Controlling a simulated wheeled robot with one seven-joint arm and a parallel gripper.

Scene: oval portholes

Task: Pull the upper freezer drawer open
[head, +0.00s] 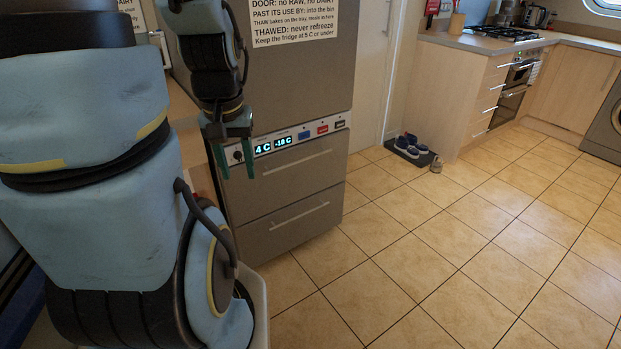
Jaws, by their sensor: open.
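The fridge-freezer (300,85) is grey, with a display strip (272,145) reading 4 C and -18 C. Below the strip is the upper freezer drawer (318,175), which looks shut, with a pale bar handle. The lower freezer drawer (287,232) is beneath it, also looking shut, with its own bar handle. My gripper (237,173) has green fingers pointing down. It is open and empty, in front of the left end of the display strip and the upper drawer's left side. It is left of the upper handle and not around it.
The tiled floor (400,270) in front and to the right is clear. Shoes on a dark mat (410,151) lie near the wooden cabinets (460,95). An oven (515,85) and a washing machine (607,125) stand at the far right. A white door (375,70) is beside the fridge.

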